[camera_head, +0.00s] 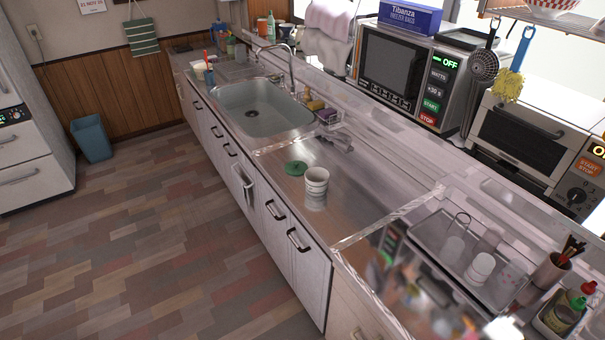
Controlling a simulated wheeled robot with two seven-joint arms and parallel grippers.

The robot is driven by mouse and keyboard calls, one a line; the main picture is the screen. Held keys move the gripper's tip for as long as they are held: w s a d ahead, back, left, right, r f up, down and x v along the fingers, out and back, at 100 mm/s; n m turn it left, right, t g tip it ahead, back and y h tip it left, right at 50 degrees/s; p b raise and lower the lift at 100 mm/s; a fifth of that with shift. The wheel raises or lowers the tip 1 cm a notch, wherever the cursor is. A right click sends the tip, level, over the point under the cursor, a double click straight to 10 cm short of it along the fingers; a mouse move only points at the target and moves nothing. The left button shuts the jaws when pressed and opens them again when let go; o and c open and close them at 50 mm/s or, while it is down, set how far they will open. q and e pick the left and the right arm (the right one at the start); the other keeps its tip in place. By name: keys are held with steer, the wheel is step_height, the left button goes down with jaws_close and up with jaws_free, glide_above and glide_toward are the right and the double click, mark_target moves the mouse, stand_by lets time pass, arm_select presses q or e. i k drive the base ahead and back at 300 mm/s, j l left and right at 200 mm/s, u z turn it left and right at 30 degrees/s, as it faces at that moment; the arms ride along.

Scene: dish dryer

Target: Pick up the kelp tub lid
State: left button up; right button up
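A small green round lid (296,168), which looks like the kelp tub lid, lies flat on the steel counter between the sink and the near counter section. A white cylindrical tub (317,181) stands upright on the counter, just right of and nearer than the lid. The lid's near right edge is close to the tub; I cannot tell if they touch. Neither of my grippers shows in this view.
The sink (262,108) with its faucet lies beyond the lid. A microwave (407,76) and a toaster oven (531,140) stand along the back. A tray (470,258) holds white cups at near right. The counter (359,205) right of the tub is mostly clear.

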mark_target(294, 168)
steer(key=z, duration=0.25)
steer(key=i+j+z, duration=0.15)
steer(key=z, duration=0.25)
steer(key=i+j+z, duration=0.1)
steer(key=j+z, duration=0.75)
steer(key=i+j+z, duration=0.1)
steer(key=j+z, duration=0.15)
steer(key=z, duration=0.2)
